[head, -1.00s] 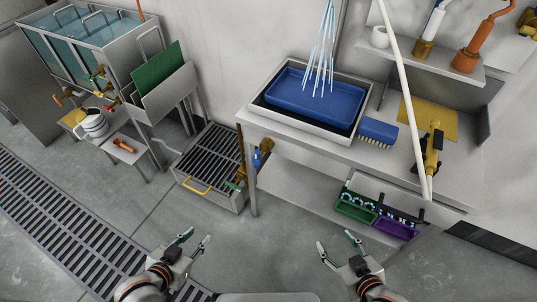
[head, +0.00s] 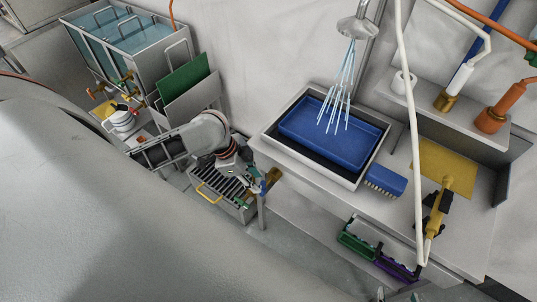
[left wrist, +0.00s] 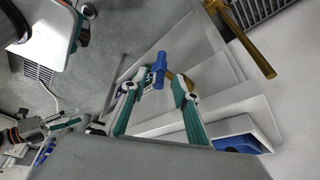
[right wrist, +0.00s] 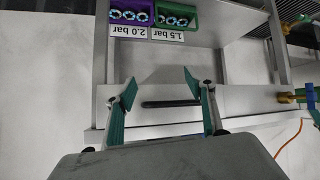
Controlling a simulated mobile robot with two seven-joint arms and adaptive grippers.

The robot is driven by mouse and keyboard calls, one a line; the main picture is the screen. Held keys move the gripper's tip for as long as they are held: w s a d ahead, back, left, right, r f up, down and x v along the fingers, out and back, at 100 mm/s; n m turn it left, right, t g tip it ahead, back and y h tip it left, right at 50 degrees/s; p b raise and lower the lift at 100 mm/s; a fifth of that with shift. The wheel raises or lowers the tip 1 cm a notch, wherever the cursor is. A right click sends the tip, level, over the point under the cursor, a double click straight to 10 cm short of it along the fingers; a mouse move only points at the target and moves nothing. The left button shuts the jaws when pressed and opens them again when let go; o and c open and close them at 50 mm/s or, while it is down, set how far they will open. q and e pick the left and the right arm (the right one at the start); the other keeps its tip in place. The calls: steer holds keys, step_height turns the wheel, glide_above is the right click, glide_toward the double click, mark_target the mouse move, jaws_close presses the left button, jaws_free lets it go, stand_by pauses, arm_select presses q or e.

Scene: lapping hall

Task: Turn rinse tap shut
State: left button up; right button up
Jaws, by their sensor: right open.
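The rinse tap, with a blue handle (head: 264,185) and a brass body (head: 273,177), sits under the left end of the sink bench. In the left wrist view its blue handle (left wrist: 159,67) is between and just beyond the fingertips of my left gripper (left wrist: 157,88). That gripper looks open; I cannot tell whether a finger touches the handle. In the head view my left gripper (head: 251,194) is partly hidden against the tap. Water (head: 340,90) runs from the shower head (head: 358,28). My right gripper (right wrist: 160,88) is open and empty.
The water falls into a blue tray (head: 325,125) in the bench sink. A blue brush (head: 386,180) lies beside it. A slatted floor box (head: 215,190) stands left of the tap. Green (head: 352,244) and purple (head: 398,268) bins sit on the lower shelf. A white hose (head: 411,130) hangs at right.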

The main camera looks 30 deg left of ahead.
mark_target(262, 188)
arm_select(q)
steer(key=shift+x, duration=3)
jaws_close()
